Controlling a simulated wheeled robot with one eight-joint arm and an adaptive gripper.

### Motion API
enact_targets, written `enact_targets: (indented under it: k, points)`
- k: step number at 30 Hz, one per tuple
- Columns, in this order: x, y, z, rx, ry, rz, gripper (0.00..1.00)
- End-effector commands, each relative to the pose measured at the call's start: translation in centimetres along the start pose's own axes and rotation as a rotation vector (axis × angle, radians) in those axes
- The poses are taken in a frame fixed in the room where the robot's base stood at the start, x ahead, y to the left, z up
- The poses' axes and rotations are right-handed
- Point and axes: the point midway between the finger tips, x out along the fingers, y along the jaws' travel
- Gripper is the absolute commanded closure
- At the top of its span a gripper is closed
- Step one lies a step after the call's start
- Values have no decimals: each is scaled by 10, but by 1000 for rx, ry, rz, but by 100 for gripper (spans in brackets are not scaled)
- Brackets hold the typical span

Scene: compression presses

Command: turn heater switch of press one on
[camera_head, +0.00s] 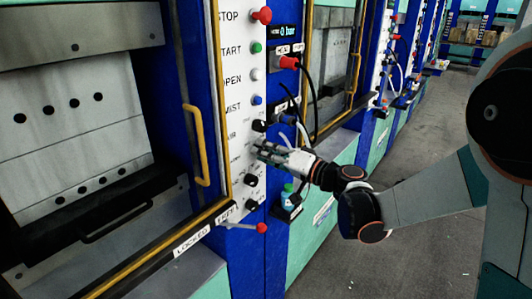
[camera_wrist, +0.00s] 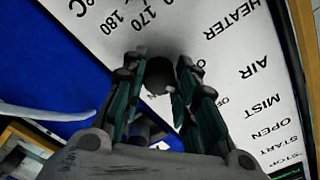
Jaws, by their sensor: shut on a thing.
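The control panel (camera_head: 232,90) of the nearest press is white, with STOP, START, OPEN, MIST and AIR labels down it. My gripper (camera_head: 262,150) reaches the panel from the right, below the black AIR knob (camera_head: 258,126). In the wrist view my gripper (camera_wrist: 166,88) has its two fingers on either side of a dark round heater switch (camera_wrist: 158,80), in line with the HEATER label (camera_wrist: 224,20), and is shut on it. ON/OFF marks show beside it. The fingers hide the switch in the head view, and its pointer position cannot be read.
Two black knobs (camera_head: 251,180) sit lower on the panel, above a red-tipped lever (camera_head: 262,228). A yellow door handle (camera_head: 196,145) is to the left. The aisle floor (camera_head: 340,265) is clear.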

Motion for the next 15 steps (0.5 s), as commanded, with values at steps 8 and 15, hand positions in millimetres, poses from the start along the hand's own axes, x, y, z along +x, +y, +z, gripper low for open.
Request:
enact_targets:
  k: [8, 15]
  points:
    - [0, 0, 0, 228, 0, 1, 97]
    - [0, -1, 0, 457, 0, 1, 97]
